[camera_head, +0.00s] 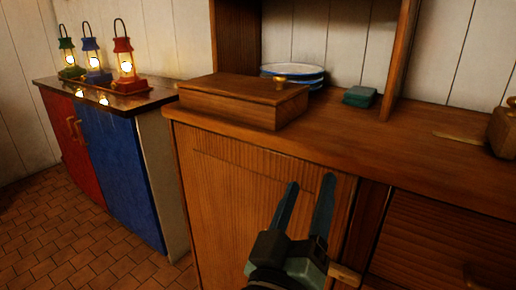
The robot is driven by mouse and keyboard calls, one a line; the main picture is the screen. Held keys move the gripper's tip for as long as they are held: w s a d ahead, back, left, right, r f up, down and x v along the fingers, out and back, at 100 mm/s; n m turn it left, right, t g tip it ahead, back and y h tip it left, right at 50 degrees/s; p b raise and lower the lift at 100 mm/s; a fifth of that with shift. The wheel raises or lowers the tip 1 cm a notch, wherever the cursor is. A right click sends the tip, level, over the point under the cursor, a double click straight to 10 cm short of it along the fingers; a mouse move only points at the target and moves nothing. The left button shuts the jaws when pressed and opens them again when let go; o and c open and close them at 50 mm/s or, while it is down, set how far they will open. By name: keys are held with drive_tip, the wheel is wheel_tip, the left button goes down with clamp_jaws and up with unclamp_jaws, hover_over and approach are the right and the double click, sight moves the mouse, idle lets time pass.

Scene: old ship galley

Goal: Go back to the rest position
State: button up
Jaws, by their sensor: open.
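My gripper (306,206) is in the lower middle of the head view, in front of the wooden cabinet (215,170). Its two dark blue-green fingers point up and stand apart, with nothing between them. The cabinet's front shows behind the fingers. The fingertips appear below the level of the countertop (360,133) in the picture. How far the gripper is from the cabinet front is hard to tell.
A wooden box (240,99) with a knob, stacked plates (292,71) and a small green block (359,96) are on the countertop. Green, blue and red lanterns (124,58) stand on a lower cabinet (120,175) at left. Tiled floor (75,240) is open at lower left.

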drive_tip(key=s+a+r+m+t+y+p, duration=0.1)
drive_tip(key=s+a+r+t+y+p, duration=0.15)
drive_tip(key=r, duration=0.75)
drive_tip(key=s+a+r+m+t+y+p, duration=0.1)
drive_tip(key=s+a+r+t+y, duration=0.2)
drive_tip(key=r, duration=0.7)
drive_tip(key=s+a+r+t+y+p, duration=0.1)
drive_tip(key=s+r+t+y, duration=0.2)
drive_tip(key=r, duration=0.7)
wheel_tip(320, 180, up, 36)
drive_tip(key=p, duration=3.5)
drive_tip(key=shift+s+a+f+h, duration=0.15)
drive_tip(key=shift+s+f+h, duration=0.05)
drive_tip(key=shift+h, duration=0.15)
drive_tip(key=shift+f, duration=0.1)
drive_tip(key=shift+c, duration=0.8)
